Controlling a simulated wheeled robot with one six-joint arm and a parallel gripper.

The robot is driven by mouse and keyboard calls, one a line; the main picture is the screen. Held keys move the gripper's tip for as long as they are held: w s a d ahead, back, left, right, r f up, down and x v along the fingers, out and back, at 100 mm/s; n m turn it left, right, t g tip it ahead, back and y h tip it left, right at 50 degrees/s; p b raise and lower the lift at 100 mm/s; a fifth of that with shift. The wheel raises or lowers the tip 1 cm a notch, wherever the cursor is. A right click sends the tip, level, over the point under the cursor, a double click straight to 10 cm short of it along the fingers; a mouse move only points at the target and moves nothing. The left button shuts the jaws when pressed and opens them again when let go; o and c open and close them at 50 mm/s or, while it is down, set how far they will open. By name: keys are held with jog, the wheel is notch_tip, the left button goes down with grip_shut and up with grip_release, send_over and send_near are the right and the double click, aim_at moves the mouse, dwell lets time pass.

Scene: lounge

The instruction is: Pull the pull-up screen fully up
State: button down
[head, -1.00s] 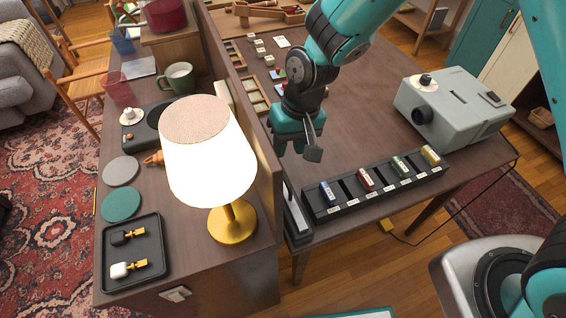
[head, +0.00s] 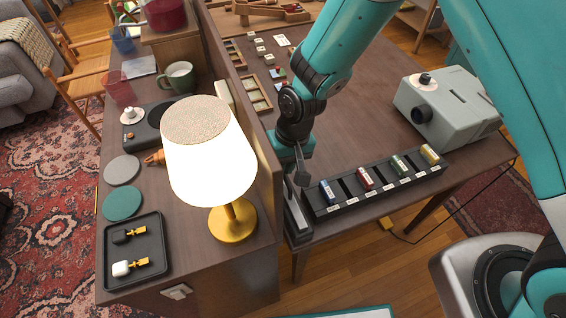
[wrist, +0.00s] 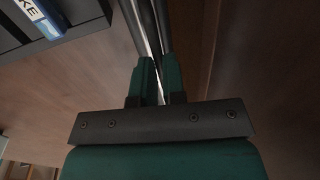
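The pull-up screen's casing (head: 298,222) is a long, narrow dark box with a pale strip along its top. It lies at the table's left front corner, beside the low partition. My gripper (head: 297,170) points down over the far part of the casing in the head view. In the wrist view, the two green fingers (wrist: 158,82) stand a narrow gap apart, in line with the dark casing (wrist: 143,22). Its bright strip shows through the gap. I see no raised screen cloth. Whether the fingers touch the casing is hidden.
A black slide rack (head: 375,184) with several coloured pieces stands close to the right of the casing. A grey projector (head: 450,108) sits further right. A lit lamp (head: 210,150) stands on the cabinet beyond the partition (head: 262,150). The table's middle is clear.

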jog(key=shift+r, duration=0.15)
notch_tip(320, 180, up, 26)
jog(key=p, duration=1.5)
jog(key=shift+f, duration=0.2)
jog(key=c, duration=1.2)
grip_release()
jog(key=w+d+r+b, duration=0.1)
jog(key=d+r+b, duration=0.1)
jog(key=r, duration=1.5)
jog(key=shift+d+b, duration=0.4)
jog(key=shift+d, duration=0.25)
